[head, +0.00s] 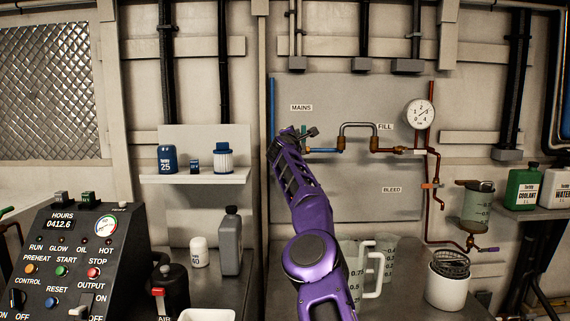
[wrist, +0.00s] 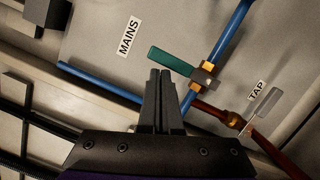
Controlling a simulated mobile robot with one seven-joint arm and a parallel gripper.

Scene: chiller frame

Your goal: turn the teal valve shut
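The teal valve lever (wrist: 172,61) shows in the wrist view, on a brass fitting (wrist: 203,76) on the blue pipe (wrist: 232,30). The lever lies roughly square across that pipe. In the head view a small part of the lever (head: 303,130) shows upright beside my arm, above the blue pipe (head: 322,150). My gripper (wrist: 160,72) has its two fingers together, with nothing seen between them. In the wrist view its tips appear just below the lever; I cannot tell whether they touch it. In the head view my arm hides most of the gripper.
A MAINS label (wrist: 128,37) is on the panel beside the lever. A gauge (head: 421,114) and measuring jugs (head: 372,268) stand right of my arm.

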